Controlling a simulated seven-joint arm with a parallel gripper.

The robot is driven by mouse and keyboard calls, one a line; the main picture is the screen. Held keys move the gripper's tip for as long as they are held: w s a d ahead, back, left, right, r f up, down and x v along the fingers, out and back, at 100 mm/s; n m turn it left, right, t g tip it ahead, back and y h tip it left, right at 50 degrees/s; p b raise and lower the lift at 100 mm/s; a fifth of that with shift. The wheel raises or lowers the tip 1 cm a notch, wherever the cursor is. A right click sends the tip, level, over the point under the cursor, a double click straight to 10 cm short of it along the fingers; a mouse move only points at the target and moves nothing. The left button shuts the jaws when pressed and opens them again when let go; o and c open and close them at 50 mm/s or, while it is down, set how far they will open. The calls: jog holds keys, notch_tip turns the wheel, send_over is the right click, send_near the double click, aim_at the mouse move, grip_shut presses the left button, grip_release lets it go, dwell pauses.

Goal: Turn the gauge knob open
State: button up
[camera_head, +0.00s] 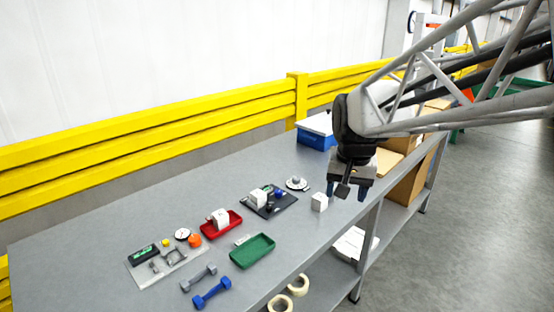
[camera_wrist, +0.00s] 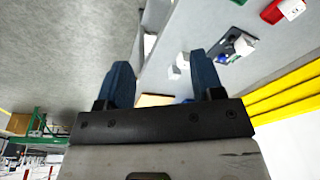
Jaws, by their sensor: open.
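A white-faced round gauge (camera_head: 182,234) lies on a light grey plate (camera_head: 140,271) at the left of the table, with an orange knob-like piece (camera_head: 194,241) beside it. A second round disc with a small grey knob on top (camera_head: 297,183) sits near a black board (camera_head: 286,207); I cannot tell which is the gauge of the task. My gripper (camera_head: 347,192) is open and empty above the table's right front edge, just right of a white cube (camera_head: 319,202).
The black board (camera_wrist: 225,50) carries small blocks. A red tray (camera_head: 232,230) holds a white block; a green tray (camera_head: 252,251) looks empty. Two dumbbells, grey (camera_head: 198,278) and blue (camera_head: 211,292), lie at the front. A blue box (camera_head: 316,138) and yellow rails (camera_head: 150,140) stand behind.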

jog(key=w+a+f+m, duration=0.1)
jog(key=w+a+f, duration=0.15)
jog(key=w, duration=0.95)
jog(key=m+g, duration=0.2)
jog(key=m, duration=0.2)
send_over(279, 191)
jog(key=f, duration=1.7)
jog(key=shift+s+d+f, duration=0.15)
jog(key=shift+s+f, duration=0.1)
jog(key=shift+f, duration=0.05)
jog(key=shift+w+f, duration=0.25)
jog(key=shift+f, duration=0.1)
jog(key=shift+a+f, duration=0.2)
jog(key=shift+f, duration=3.6)
jog(key=c, duration=0.9)
